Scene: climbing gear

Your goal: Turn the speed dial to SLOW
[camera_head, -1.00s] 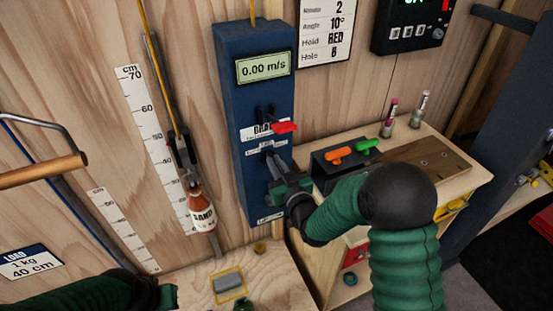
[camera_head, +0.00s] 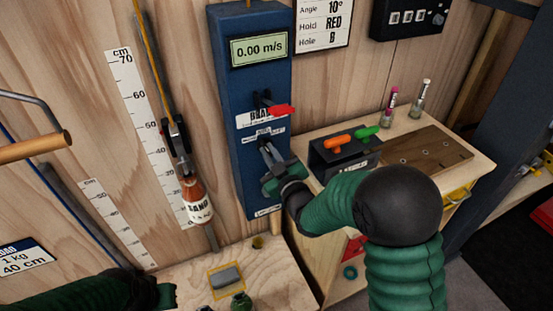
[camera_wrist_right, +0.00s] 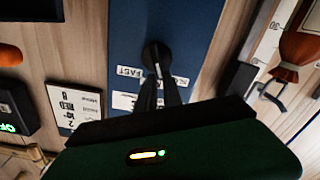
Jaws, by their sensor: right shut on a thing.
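The speed dial (camera_wrist_right: 156,54) is a round black knob on the blue panel (camera_head: 235,120). In the right wrist view the FAST label (camera_wrist_right: 130,71) is left of it and a partly covered SLOW label (camera_wrist_right: 180,80) is right of it. My right gripper (camera_head: 266,152) is at the dial, its fingers shut on it; they also show in the right wrist view (camera_wrist_right: 159,82). In the head view the gripper covers most of the dial. The display (camera_head: 259,48) reads 0.00 m/s. My left gripper (camera_head: 166,296) is at the bottom left, its fingers unclear.
A red brake lever (camera_head: 281,110) sticks out just above the dial. A sand bottle (camera_head: 196,200) hangs left of the panel. A box with orange and green handles (camera_head: 345,155) stands on the bench at right. A grey block (camera_head: 226,279) lies on the lower bench.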

